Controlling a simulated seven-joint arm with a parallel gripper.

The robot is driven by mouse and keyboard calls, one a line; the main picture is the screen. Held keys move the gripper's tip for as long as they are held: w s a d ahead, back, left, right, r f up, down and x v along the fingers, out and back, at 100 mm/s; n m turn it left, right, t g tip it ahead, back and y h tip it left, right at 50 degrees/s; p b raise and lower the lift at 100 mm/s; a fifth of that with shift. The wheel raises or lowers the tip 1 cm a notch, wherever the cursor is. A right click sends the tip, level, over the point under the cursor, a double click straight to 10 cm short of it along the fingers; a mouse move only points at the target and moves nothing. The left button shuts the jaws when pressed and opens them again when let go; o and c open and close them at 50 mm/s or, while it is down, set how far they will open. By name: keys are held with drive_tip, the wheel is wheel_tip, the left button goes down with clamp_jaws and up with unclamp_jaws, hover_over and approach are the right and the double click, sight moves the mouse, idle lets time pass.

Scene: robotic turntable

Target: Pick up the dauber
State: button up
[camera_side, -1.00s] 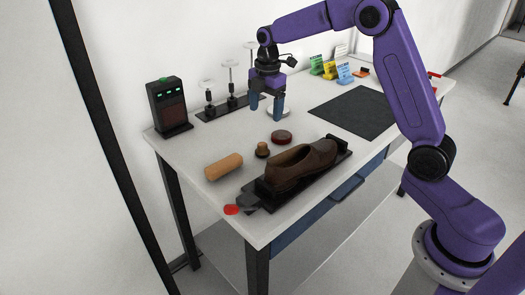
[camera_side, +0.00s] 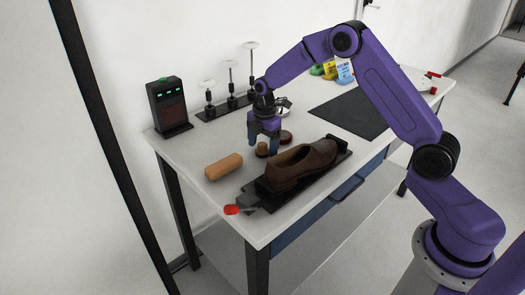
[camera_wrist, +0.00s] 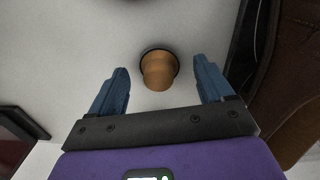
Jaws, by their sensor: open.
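The dauber (camera_side: 262,149), a small piece with a tan wooden knob on a dark round base, stands on the white table. In the wrist view the dauber (camera_wrist: 158,72) shows between and slightly beyond my two blue fingertips, apart from both. My gripper (camera_side: 263,146) is low over the table at the dauber, pointing down; in the wrist view my gripper (camera_wrist: 160,78) is open and empty. In the side view a finger partly overlaps the dauber.
A brown shoe (camera_side: 300,165) on a black holder lies close to the right. A round reddish-brown tin (camera_side: 286,137) stands just behind the dauber. A tan cylinder (camera_side: 223,167) lies to the left. A black stand (camera_side: 215,110) with several posts is behind.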

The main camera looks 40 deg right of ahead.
drive_tip(key=shift+f, duration=0.45)
drive_tip(key=c, duration=1.1)
drive_tip(key=shift+r, duration=0.15)
drive_tip(key=shift+w+r, duration=0.1)
drive_tip(key=shift+r, duration=0.55)
drive_tip(key=s+r, duration=1.1)
drive_tip(key=s, duration=0.3)
drive_tip(key=shift+r, duration=0.25)
